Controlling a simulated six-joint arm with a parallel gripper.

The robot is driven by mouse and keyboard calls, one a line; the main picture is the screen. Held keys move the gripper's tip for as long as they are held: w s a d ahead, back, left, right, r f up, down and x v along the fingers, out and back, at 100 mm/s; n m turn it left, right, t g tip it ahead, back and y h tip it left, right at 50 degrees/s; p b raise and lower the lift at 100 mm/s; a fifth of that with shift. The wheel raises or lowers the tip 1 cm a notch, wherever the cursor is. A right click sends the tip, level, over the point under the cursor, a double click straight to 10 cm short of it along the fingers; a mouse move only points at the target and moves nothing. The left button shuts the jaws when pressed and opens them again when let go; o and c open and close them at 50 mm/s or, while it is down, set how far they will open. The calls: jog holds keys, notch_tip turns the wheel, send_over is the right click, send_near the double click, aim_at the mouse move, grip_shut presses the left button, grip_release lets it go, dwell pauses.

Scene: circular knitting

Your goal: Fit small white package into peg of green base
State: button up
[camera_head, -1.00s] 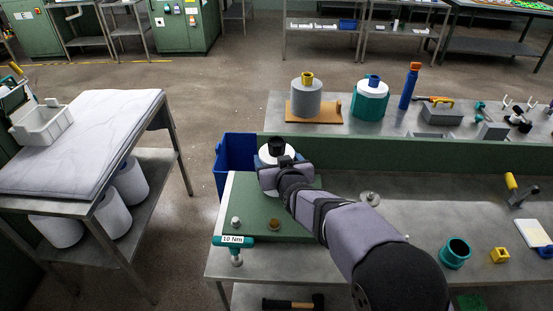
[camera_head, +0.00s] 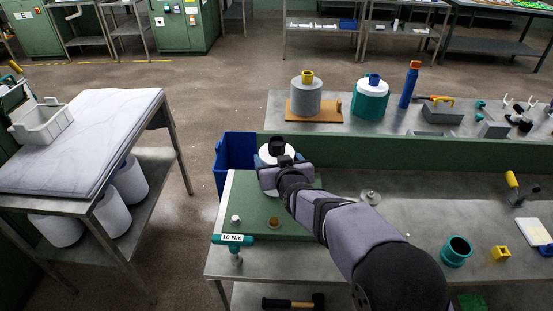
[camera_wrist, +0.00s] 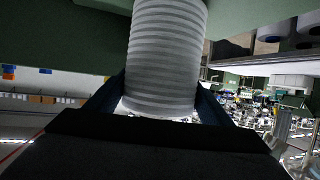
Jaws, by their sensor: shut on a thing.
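The small white package (camera_head: 268,155) is a white cylinder with a black core on top, at the back edge of the green base. In the wrist view its ribbed white side (camera_wrist: 165,60) fills the space between the fingers. My gripper (camera_head: 275,168) is shut on it, and the package looks roughly upright. The green base (camera_head: 250,207) is a flat green plate on the left end of the bench. A small white-topped post (camera_head: 235,220) and a brass-coloured piece (camera_head: 273,222) stand on its front part. The package's underside and any peg beneath it are hidden.
A blue bin (camera_head: 231,165) stands behind the bench's left end. A teal handle marked 10 Nm (camera_head: 233,240) is at the base's front edge. A metal disc (camera_head: 371,197), a teal ring (camera_head: 456,251) and a yellow block (camera_head: 501,254) lie to the right.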

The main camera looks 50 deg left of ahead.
jog(key=shift+f, duration=0.35)
dwell(0.5)
jog(key=o, duration=0.9)
jog(key=shift+o, duration=1.4)
jog(key=shift+o, duration=0.5)
jog(key=shift+s+d+r, duration=0.1)
jog(key=shift+r, duration=0.1)
jog(key=v, duration=0.7)
jog(key=shift+d+b, duration=0.25)
jog(key=shift+b, duration=0.15)
jog(key=shift+s+r, duration=0.1)
jog(key=shift+s, duration=0.1)
